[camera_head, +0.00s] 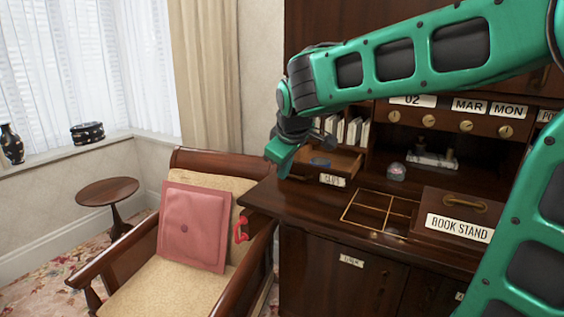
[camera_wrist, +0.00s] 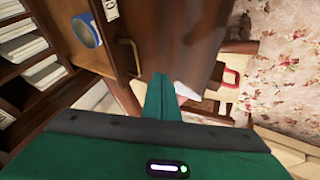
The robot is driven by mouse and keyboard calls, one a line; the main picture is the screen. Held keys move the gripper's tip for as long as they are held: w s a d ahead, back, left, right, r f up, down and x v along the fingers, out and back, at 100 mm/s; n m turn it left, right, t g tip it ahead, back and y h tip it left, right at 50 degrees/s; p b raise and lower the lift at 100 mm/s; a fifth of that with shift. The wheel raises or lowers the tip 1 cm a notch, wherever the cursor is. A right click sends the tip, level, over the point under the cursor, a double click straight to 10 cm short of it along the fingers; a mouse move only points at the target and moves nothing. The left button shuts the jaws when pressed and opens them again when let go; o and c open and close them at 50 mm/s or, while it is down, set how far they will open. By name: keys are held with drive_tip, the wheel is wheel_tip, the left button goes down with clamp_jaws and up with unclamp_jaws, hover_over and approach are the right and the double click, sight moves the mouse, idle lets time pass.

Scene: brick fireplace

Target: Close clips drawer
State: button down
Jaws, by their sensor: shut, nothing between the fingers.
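The small wooden drawer (camera_head: 347,165) juts out open from the desk's left side, under the pigeonholes. A white label (camera_head: 332,180) is on its front, too small to read surely. A round blue thing (camera_head: 319,162) lies inside; it also shows in the wrist view (camera_wrist: 86,30). The drawer front (camera_wrist: 112,45) has a brass handle (camera_wrist: 131,57) in the wrist view. My green gripper (camera_head: 284,170) is shut and empty, at the left front end of the drawer. In the wrist view its fingertips (camera_wrist: 160,80) are just outside the drawer front, beside the handle; contact cannot be told.
The desk top (camera_head: 300,205) is clear before the drawer. A divided tray (camera_head: 381,212) and a book stand box (camera_head: 458,213) lie to the right. An armchair (camera_head: 196,225) with a pink cushion stands close at left. Papers (camera_head: 354,132) fill the pigeonholes above.

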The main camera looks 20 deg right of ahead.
drive_tip(key=shift+w+d+f, duration=1.1)
drive_tip(key=shift+w+f, duration=0.1)
drive_tip(key=shift+w, duration=0.05)
drive_tip(key=shift+w+d+f, duration=0.15)
drive_tip(key=shift+w+d, duration=0.4)
drive_tip(key=shift+d, duration=0.15)
